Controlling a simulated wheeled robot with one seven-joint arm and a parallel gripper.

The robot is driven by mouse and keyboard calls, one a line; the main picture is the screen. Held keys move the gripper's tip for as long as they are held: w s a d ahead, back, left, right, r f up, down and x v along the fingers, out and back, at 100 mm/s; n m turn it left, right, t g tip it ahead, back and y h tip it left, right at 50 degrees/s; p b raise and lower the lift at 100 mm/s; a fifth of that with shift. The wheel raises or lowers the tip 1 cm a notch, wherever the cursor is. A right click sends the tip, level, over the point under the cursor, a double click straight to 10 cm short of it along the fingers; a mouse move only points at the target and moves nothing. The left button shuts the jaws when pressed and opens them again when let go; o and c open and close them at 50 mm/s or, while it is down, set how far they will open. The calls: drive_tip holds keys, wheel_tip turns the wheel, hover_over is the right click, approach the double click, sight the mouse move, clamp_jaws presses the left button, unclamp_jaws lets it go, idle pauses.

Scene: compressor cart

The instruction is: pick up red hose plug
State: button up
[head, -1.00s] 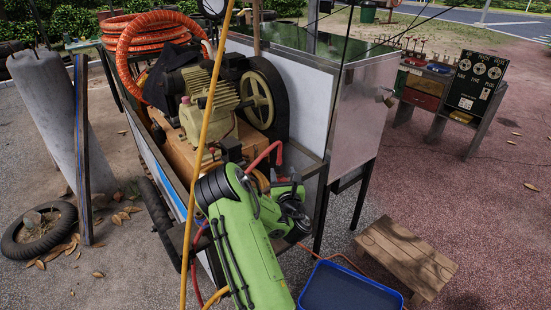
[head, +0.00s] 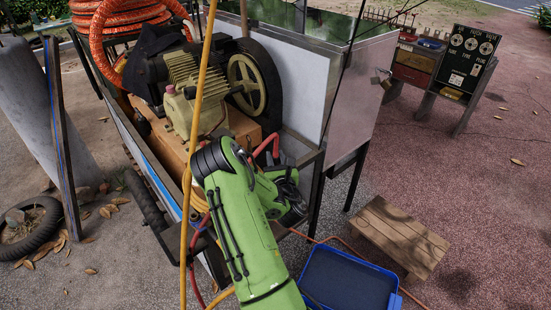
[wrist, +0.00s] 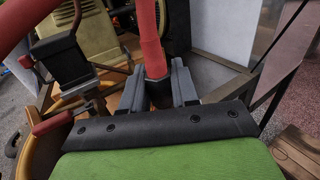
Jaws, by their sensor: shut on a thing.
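The red hose plug shows in the wrist view as a red hose end (wrist: 152,50) with a dark collar (wrist: 160,93) at its bottom. My gripper (wrist: 159,88) has its two grey fingers on either side of this end and is shut on it. In the head view the red hose (head: 271,146) arches up beside my green wrist. There my fingers and the gripped end are hidden behind my arm. I cannot tell whether the plug touches the cart below it.
The compressor (head: 190,95) with its flywheel stands on the cart, with a pale panel (head: 290,85) beside it. A yellow hose (head: 196,130) runs upright close to my arm. A blue tray (head: 395,298) and a wooden step (head: 400,237) are on the ground at right. Open paving lies beyond.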

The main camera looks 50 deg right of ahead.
wheel_tip(320, 180, up, 15)
drive_tip(key=p, duration=1)
